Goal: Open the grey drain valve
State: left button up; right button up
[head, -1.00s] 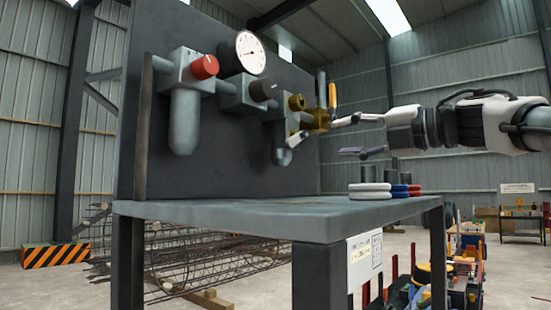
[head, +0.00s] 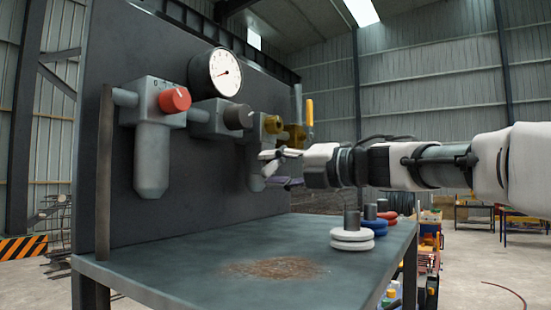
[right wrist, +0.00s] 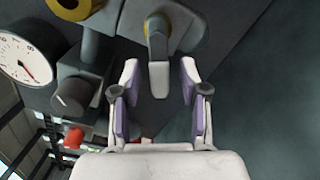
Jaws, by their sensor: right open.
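The grey drain valve's lever (right wrist: 158,78), with a brass-coloured pivot at its base, hangs under a grey body in the right wrist view. My right gripper (right wrist: 159,85) is open, with one purple-padded finger on each side of the lever. I see a gap on both sides, so neither finger appears to touch it. In the head view my right gripper (head: 270,168) is at the lower part of the second grey bowl (head: 255,165) and hides the drain lever there. My left gripper is not in view.
A red knob (head: 174,100), a dark knob (head: 238,117), a gauge (head: 224,73) and a brass valve with a yellow lever (head: 309,118) sit along the dark panel (head: 220,185). White rings (head: 351,240) and blue rings (head: 374,228) stand on the bench (head: 180,270), which has a brown patch.

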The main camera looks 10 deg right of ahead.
jog(key=shift+s+d, duration=0.1)
jog(key=shift+d, duration=0.1)
jog(key=shift+a, duration=0.15)
grip_shut()
